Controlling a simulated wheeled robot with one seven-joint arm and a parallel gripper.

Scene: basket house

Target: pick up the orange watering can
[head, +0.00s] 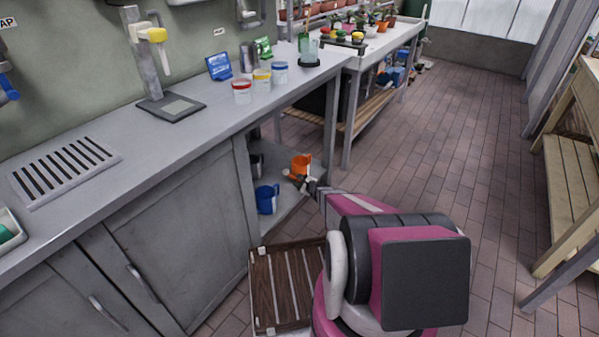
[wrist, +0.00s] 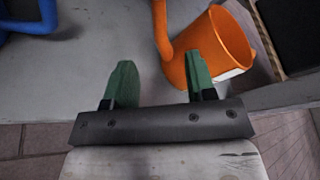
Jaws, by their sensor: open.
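The orange watering can (head: 300,166) stands on the low shelf under the counter in the head view. In the wrist view the orange watering can (wrist: 222,48) is at the upper right, with its handle or spout side toward the middle. My gripper (wrist: 160,80) is open, with its two green fingers apart and nothing held between them. The right finger overlaps the can's left side in the picture; I cannot tell if it touches. In the head view my gripper (head: 305,184) is just in front of the can.
A blue can (head: 267,199) stands on the same shelf to the left, and a dark one (head: 256,166) is behind it. A slatted wooden crate (head: 285,285) sits on the floor before the shelf. The counter (head: 215,105) is above.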

